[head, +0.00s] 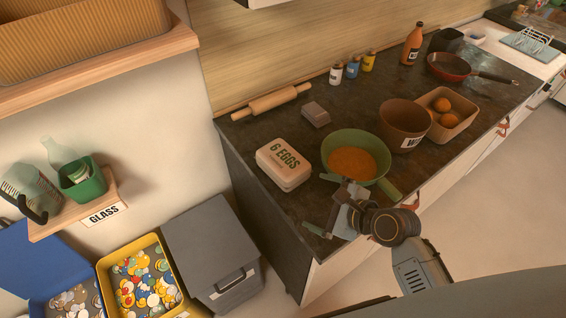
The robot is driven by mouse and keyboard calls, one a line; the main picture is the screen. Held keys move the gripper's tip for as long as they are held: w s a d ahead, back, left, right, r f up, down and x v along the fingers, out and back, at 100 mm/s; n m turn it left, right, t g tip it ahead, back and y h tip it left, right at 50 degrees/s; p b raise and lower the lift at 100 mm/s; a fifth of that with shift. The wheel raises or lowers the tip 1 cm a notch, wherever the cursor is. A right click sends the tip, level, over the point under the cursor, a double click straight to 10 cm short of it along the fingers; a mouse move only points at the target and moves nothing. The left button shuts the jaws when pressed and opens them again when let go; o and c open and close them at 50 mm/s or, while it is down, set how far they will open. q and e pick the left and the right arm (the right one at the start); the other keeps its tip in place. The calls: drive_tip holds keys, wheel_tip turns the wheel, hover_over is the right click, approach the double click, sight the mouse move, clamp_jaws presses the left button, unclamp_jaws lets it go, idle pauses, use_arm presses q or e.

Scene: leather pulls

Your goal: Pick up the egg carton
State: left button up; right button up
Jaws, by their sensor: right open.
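The egg carton (283,164) is a pale pink-beige box marked "6 EGGS". It sits closed on the dark counter near its left end. My right gripper (326,205) is open and empty, to the right of the carton and nearer the counter's front edge, apart from it. My right arm comes in from the lower right. My left gripper is not in view.
A brown bowl (403,127) and a tray of oranges (447,112) are farther right. A small grey-brown block (316,114) and a rolling pin (271,102) lie behind the carton.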

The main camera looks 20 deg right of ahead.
sight(296, 168)
drive_tip(key=w+m, duration=0.2)
drive_tip(key=w, duration=0.1)
drive_tip(key=w+f+m+t, duration=0.1)
drive_tip(key=w+m, duration=0.2)
drive_tip(key=w, duration=0.1)
drive_tip(key=w+f+m+t+b, duration=0.1)
drive_tip(key=w+m, duration=0.2)
drive_tip(key=shift+w+a+f, duration=0.15)
drive_tip(key=shift+w+a, duration=0.25)
drive_tip(key=shift+b+x, duration=0.5)
drive_tip(key=shift+x, duration=2.25)
drive_tip(key=shift+d, duration=0.1)
drive_tip(key=c, duration=0.7)
